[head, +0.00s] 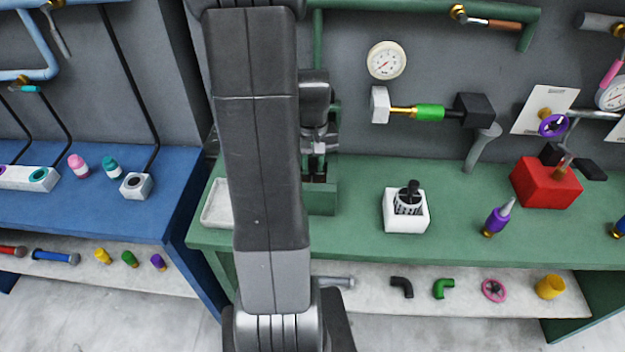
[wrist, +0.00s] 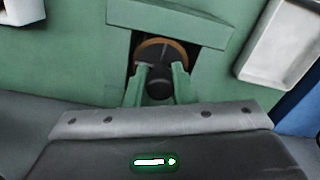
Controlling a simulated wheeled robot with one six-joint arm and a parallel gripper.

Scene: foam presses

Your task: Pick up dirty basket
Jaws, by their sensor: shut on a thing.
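The dirty basket (wrist: 155,52) is a dark round piece with a brown rim and a black knob, seen in the wrist view. It sits in the opening of the green press housing (wrist: 170,18). My gripper (wrist: 160,82) is shut on the knob, one finger on each side of it. In the head view my gripper (head: 318,160) points down at the green press housing (head: 320,200), partly behind my arm; the dirty basket cannot be made out there. Another basket (head: 408,204), black and white with a black knob, stands in a white block (head: 406,222) to the right.
A white tray (head: 216,205) lies left of the press on the green bench (head: 350,240). A red block (head: 546,185) and a purple-and-gold nozzle (head: 497,218) stand on the right. Pipes and a gauge (head: 386,60) are on the wall behind. Bench room is free right of the white block.

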